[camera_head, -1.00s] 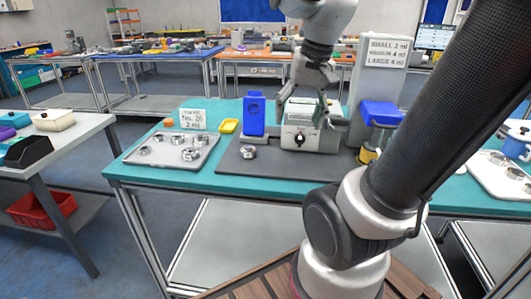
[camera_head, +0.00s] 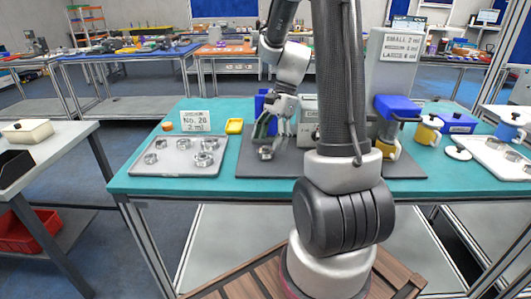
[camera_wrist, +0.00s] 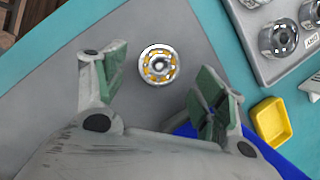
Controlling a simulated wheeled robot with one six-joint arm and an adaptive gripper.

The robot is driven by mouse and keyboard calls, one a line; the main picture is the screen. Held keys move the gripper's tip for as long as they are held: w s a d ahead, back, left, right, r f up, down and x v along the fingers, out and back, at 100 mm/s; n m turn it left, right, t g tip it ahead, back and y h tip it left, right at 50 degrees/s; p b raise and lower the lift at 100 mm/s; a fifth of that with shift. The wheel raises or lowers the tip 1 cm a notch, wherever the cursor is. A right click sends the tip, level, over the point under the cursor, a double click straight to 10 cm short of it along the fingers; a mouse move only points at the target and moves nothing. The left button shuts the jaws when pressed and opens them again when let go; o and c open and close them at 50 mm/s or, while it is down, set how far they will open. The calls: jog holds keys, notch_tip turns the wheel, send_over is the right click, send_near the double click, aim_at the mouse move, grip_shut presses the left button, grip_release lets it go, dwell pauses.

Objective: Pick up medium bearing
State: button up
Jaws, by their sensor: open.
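A metal bearing (camera_wrist: 158,64) with a bright ring and amber balls lies alone on the dark grey mat (camera_wrist: 70,120). It sits between and just beyond my open fingers in the wrist view, and I see nothing touching it. In the head view the bearing (camera_head: 265,153) is just below my gripper (camera_head: 270,133), which points down above the mat. My gripper (camera_wrist: 160,85) is open and empty, with green pads on its fingers. Several other bearings, such as one large bearing (camera_head: 209,144), lie on the grey tray (camera_head: 178,168) at the left.
A blue block (camera_head: 260,103) and a grey machine (camera_head: 308,112) stand close behind my gripper. A blue-topped stand (camera_head: 398,107) is at the right. The mat's front left is clear.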

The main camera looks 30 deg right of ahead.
jog(key=shift+x, duration=1.2)
jog(key=c, duration=1.2)
jog(key=shift+r, duration=0.15)
